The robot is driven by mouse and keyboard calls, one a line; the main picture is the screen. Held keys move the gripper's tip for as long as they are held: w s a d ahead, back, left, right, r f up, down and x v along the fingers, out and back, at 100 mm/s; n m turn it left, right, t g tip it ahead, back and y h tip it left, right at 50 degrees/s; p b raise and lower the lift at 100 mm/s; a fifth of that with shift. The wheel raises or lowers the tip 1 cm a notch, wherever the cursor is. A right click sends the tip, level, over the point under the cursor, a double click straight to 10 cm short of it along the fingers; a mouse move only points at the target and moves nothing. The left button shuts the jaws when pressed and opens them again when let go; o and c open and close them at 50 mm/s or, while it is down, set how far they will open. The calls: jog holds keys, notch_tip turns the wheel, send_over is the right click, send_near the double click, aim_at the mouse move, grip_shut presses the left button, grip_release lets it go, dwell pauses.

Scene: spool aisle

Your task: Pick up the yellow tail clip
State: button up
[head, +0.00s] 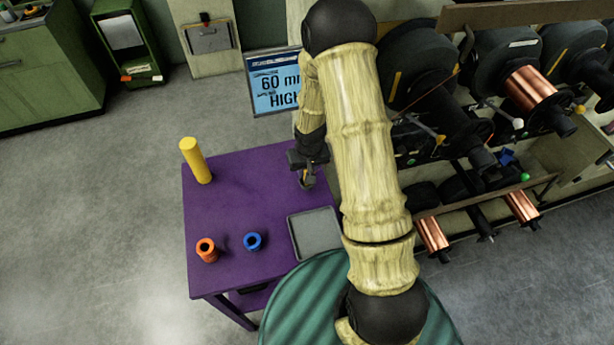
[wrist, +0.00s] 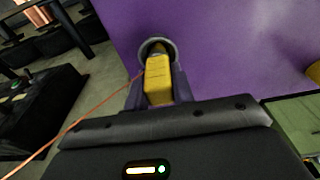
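The yellow tail clip (wrist: 158,80) sits between the two fingers of my gripper (wrist: 158,92) in the wrist view. The fingers lie close along both its sides and appear shut on it. The clip's far end is at a grey ring (wrist: 157,44) over the purple table; whether it is inside the ring I cannot tell. A thin orange line (wrist: 100,106) runs from near the clip to the lower left. In the head view my gripper (head: 307,183) is low at the table's far right edge, and the clip is mostly hidden there.
The purple table (head: 235,202) bears a yellow cylinder (head: 195,161), an orange ring-shaped piece (head: 207,250), a blue one (head: 253,242) and a grey tray (head: 316,233). The spool rack (head: 500,190) stands to the right. Floor at left is clear.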

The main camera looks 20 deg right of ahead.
notch_tip(320, 180, up, 10)
jog(key=shift+r+b, duration=0.1)
jog(key=shift+b, duration=0.6)
dwell(0.6)
